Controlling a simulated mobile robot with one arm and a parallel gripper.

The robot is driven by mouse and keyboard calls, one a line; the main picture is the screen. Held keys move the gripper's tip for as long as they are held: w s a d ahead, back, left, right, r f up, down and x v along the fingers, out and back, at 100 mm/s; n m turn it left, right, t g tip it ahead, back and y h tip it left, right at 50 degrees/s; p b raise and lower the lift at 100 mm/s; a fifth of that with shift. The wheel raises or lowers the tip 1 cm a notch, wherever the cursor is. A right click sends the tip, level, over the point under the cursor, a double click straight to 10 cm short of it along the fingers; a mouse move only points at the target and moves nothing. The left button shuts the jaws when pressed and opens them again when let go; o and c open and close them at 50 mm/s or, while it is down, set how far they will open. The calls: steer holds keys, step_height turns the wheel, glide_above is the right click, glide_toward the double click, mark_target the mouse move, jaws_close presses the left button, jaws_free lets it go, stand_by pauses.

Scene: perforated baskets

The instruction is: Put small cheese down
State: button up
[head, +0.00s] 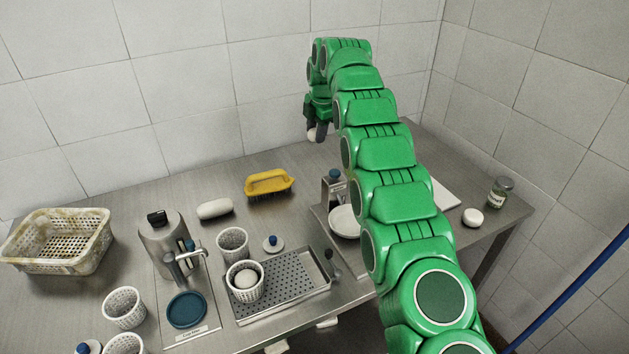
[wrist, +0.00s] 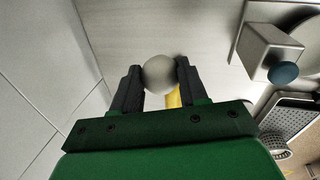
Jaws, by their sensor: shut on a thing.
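My gripper (wrist: 160,85) is shut on a round off-white ball, the small cheese (wrist: 159,73), held between the two dark fingers in the wrist view. In the head view my gripper (head: 318,131) hangs over the back of the steel table, by the wall, and a bit of the cheese (head: 312,136) shows at the fingertips. The cheese looks held above the table surface. Another round white cheese (head: 245,279) sits in a perforated basket (head: 244,293) on the drain tray.
The drain tray (head: 300,290) stands at the front. A yellow brush (head: 268,183), a white oblong (head: 214,209), empty perforated baskets (head: 233,243) and a large basket (head: 85,258) stand left. A jar (head: 499,192) and white round thing (head: 473,217) stand right. The table's back is mostly clear.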

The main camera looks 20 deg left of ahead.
steer(key=d+x, duration=0.1)
steer(key=x, duration=0.4)
steer(key=s+x, duration=0.1)
steer(key=x, duration=0.4)
steer(key=s+d+x, duration=0.1)
steer(key=x, duration=0.4)
steer(key=shift+d+f, duration=0.35)
steer(key=shift+f, duration=0.05)
steer(key=o, duration=1)
steer(key=shift+o, duration=0.2)
steer(key=v, duration=1.2)
steer(key=shift+r, duration=0.1)
